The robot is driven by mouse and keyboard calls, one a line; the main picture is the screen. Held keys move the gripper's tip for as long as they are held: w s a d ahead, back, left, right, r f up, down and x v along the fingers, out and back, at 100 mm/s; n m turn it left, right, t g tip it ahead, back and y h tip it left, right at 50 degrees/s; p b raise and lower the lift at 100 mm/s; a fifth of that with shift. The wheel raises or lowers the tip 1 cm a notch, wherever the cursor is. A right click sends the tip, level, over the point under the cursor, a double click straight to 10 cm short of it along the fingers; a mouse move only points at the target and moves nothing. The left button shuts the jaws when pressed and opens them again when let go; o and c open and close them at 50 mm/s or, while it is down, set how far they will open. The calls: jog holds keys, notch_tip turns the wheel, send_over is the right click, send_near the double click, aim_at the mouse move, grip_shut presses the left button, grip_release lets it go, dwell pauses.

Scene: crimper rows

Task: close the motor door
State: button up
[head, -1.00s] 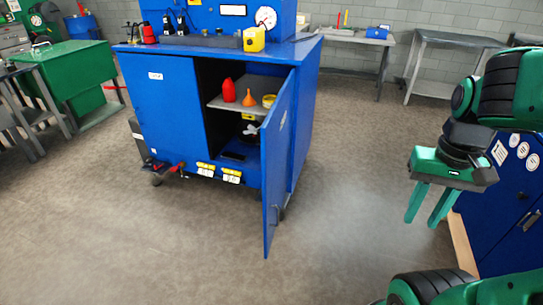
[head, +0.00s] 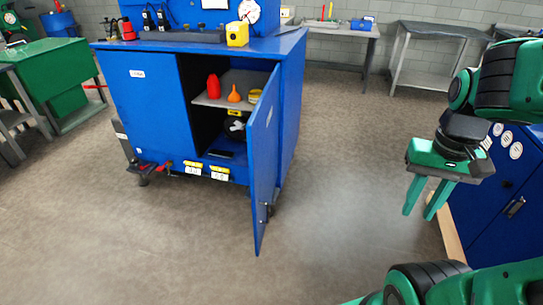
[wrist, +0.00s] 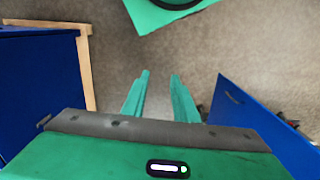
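The blue cabinet (head: 150,105) stands left of centre with its left door shut. Its right door, the motor door (head: 263,150), is swung wide open toward me, seen nearly edge-on, with a handle low near its free edge. My gripper (head: 419,214) hangs to the right of the door, well apart from it, fingers pointing down, open and empty. In the wrist view my gripper (wrist: 160,76) shows a clear gap between its fingers. A blue panel with a handle (wrist: 258,120) at the right there looks like this door.
Inside the cabinet, a red bottle (head: 213,87) and orange funnel (head: 234,94) stand on a shelf. Another blue cabinet (head: 490,215) with a wooden base edge stands close to my gripper's right. Floor between door and gripper is clear.

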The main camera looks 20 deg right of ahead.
jog(key=shift+s+r, duration=0.15)
jog(key=shift+s, duration=0.2)
jog(key=c, duration=0.5)
jog(key=shift+w, duration=0.35)
grip_shut()
jog(key=n+t+y, duration=0.3)
jog(key=t, duration=0.4)
send_near(260, 192)
jog(key=shift+x, duration=2.15)
